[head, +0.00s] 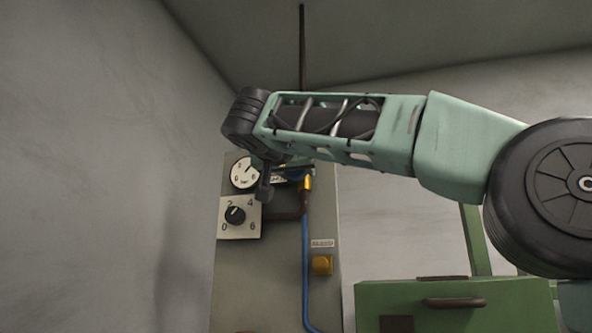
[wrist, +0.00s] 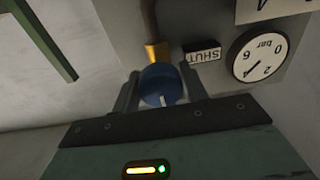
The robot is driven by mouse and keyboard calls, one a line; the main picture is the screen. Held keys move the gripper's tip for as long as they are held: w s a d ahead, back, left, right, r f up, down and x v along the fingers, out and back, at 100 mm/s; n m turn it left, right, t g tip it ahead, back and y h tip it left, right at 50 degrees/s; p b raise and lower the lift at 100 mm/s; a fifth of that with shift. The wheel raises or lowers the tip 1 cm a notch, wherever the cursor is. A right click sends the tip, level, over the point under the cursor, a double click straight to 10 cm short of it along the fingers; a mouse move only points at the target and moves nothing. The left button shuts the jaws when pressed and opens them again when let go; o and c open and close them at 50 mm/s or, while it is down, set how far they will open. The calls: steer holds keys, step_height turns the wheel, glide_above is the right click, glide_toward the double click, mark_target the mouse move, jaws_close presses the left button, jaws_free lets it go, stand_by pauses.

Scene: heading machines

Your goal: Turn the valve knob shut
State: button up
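The valve knob (wrist: 161,86) is round and blue with a white mark on its face. In the wrist view it sits between the two fingers of my gripper (wrist: 161,90), close against both. I cannot tell whether the fingers press on it or only stand around it. A brass fitting (wrist: 156,53) joins above the knob. A SHUT label (wrist: 203,54) is beside it, upside down in this view. In the head view the wrist end of my arm is in front of the panel and hides most of the knob.
A pressure gauge (wrist: 257,55) marked bar is beside the label. In the head view a black selector knob (head: 236,215) is on the panel (head: 265,285) below the gauge. A blue hose (head: 304,265) runs down past a yellow block (head: 322,265). A green machine (head: 440,305) stands at right.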

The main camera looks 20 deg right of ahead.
steer(key=shift+n, duration=0.3)
steer(key=n, duration=0.3)
steer(key=shift+n, duration=0.3)
steer(key=n, duration=0.4)
steer(key=shift+n, duration=0.3)
steer(key=n+p, duration=0.1)
steer(key=n, duration=0.4)
steer(key=shift+s+d+r, duration=0.1)
steer(key=shift+r, duration=0.05)
steer(key=shift+n+p, duration=0.65)
steer(key=shift+n, duration=1.35)
steer(key=o, duration=0.9)
